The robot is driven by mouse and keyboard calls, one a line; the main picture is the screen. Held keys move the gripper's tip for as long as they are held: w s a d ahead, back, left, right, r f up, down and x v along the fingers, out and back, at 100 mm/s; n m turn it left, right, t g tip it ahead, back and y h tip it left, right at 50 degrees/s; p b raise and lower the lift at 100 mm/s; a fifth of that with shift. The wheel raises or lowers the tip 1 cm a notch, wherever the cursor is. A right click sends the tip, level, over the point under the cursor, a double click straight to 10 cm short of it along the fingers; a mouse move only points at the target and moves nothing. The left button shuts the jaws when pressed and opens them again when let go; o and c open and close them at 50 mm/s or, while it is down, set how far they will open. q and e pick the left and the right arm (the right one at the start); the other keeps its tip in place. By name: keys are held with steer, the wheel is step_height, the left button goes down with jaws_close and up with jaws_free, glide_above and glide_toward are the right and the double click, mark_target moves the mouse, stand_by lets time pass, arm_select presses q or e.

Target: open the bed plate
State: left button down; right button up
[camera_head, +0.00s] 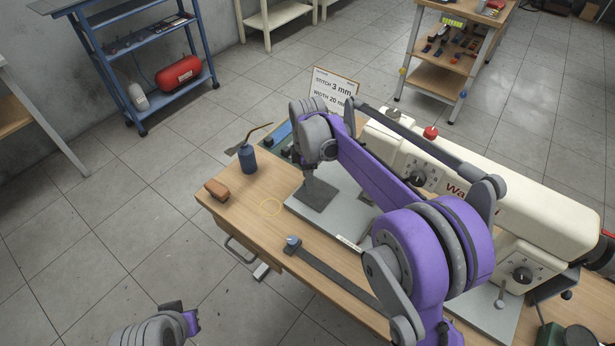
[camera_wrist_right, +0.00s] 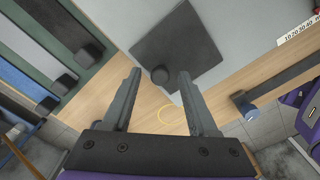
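The bed plate (camera_head: 321,196) is a dark grey square lying flat on the light grey bed (camera_head: 348,213) of the cream sewing machine (camera_head: 545,215). In the right wrist view the bed plate (camera_wrist_right: 185,45) shows a small dark knob (camera_wrist_right: 160,75) near its edge. My right gripper (camera_head: 308,176) is above the plate's far-left side in the head view. In the wrist view its two fingers (camera_wrist_right: 160,76) are open, with the knob between the tips in the picture; contact cannot be told. Only part of my left arm shows at the bottom; its gripper fingers are not visible.
A dark bar with a blue-grey knob (camera_head: 292,244) runs along the front. A sign (camera_head: 334,88) stands behind my right arm.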

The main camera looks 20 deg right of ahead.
jaws_close()
stand_by(1.3)
